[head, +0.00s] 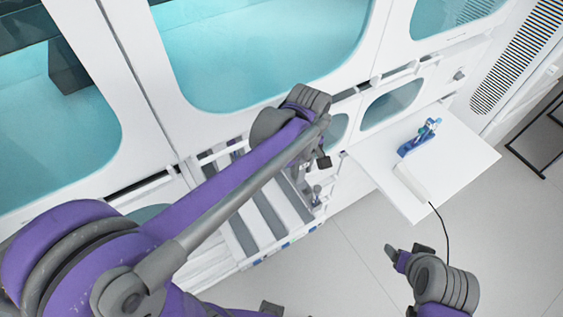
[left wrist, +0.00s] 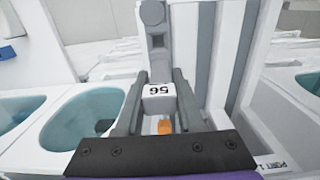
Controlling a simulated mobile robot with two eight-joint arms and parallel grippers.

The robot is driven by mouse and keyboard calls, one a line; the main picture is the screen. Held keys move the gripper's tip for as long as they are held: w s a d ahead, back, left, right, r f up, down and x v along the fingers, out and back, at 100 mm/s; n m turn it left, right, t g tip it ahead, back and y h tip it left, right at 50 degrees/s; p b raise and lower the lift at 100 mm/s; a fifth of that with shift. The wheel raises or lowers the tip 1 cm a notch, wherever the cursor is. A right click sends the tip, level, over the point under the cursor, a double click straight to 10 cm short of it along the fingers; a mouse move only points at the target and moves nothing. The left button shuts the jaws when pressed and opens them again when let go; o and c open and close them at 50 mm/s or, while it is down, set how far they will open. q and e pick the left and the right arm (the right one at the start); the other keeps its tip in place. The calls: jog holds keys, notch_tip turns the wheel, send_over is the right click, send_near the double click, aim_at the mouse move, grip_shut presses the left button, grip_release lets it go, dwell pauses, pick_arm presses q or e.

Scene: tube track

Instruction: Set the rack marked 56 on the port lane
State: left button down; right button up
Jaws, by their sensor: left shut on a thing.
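The rack marked 56 (left wrist: 158,90) shows in the left wrist view as a white end with an upside-down label and an orange piece (left wrist: 165,126) just below it. My left gripper (left wrist: 155,92) is shut on it, with a grey finger on each side. In the head view my left gripper (head: 319,165) is over the grey-and-white lanes (head: 262,215), and the rack is mostly hidden.
A white side shelf (head: 455,165) holds a blue rack (head: 416,144) with tubes and a white device (head: 411,184) with a black cable. The white machine with teal windows (head: 265,50) stands behind the lanes. The floor (head: 350,275) in front is open.

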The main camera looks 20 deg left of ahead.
aim_at(296, 181)
pick_arm(q)
jog(key=shift+s+a, duration=0.1)
jog(key=shift+a, duration=0.55)
jog(key=shift+d+f+b, duration=0.1)
jog(key=shift+f+b, duration=0.3)
jog(key=shift+f, duration=0.45)
jog(key=shift+f+b, duration=0.85)
jog(key=shift+f, duration=0.8)
pick_arm(e)
jog(key=shift+s+a+f, duration=0.2)
jog(key=shift+s+f, duration=0.1)
jog(key=shift+f, duration=0.3)
jog(key=shift+s+a+f, duration=0.2)
jog(key=shift+s+f, duration=0.05)
jog(key=shift+f, duration=0.4)
jog(key=shift+s+a+f, duration=0.2)
jog(key=shift+s+f, duration=0.1)
jog(key=shift+f, duration=0.3)
pick_arm(q)
jog(key=shift+f+b, duration=0.45)
jog(key=shift+f, duration=0.2)
pick_arm(e)
jog(key=shift+s+f, duration=0.15)
jog(key=shift+f, duration=0.45)
